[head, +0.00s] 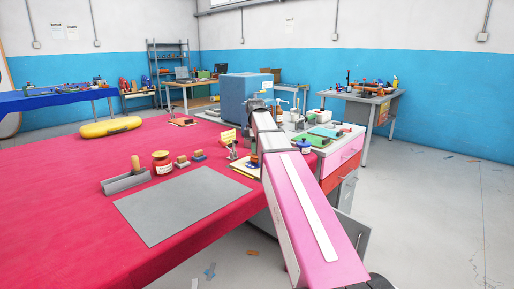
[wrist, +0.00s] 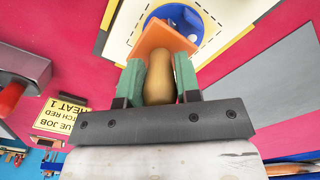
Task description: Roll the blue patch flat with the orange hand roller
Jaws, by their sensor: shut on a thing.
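My gripper (wrist: 159,82) has green fingers and is shut on the tan handle of the orange hand roller (wrist: 162,38). The roller's orange part points away from the gripper, over the blue patch (wrist: 213,30). The patch is round and lies on a pale board with a yellow border (wrist: 121,40); the roller hides part of it. I cannot tell whether the roller touches the patch. In the head view my arm reaches to the table's right edge, where the pale board (head: 239,168) shows beside the gripper, partly hidden.
A yellow card (head: 228,136) stands near the gripper. A drawer cabinet (head: 340,160) adjoins on the right.

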